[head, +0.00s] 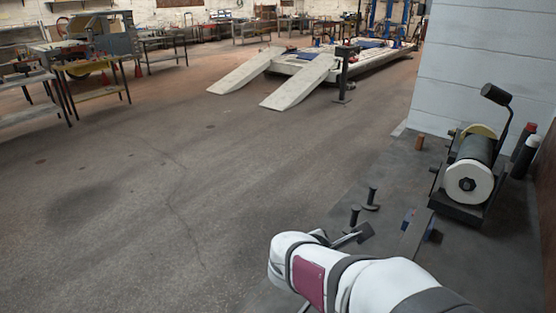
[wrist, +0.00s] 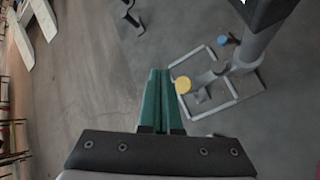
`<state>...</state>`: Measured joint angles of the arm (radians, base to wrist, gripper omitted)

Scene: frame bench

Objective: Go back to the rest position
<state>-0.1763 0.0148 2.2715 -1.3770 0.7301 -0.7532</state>
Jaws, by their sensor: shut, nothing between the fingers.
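My gripper (wrist: 160,72) shows in the wrist view with its two green fingers pressed together and nothing between them. It hangs over a grey floor or bench surface. Just right of the fingertips is a light square frame outline (wrist: 232,88), with a yellow round piece (wrist: 183,85) at its left side. In the head view my white arm with a magenta band reaches in from the bottom right; the fingers cannot be made out there.
A grey post (wrist: 256,45) and a blue piece (wrist: 227,40) are near the frame outline. In the head view, black stands (head: 371,199) are beyond my arm and a grinder-like machine (head: 468,180) is at right. Open floor (head: 130,200) is at left; a ramped lift (head: 300,80) is far off.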

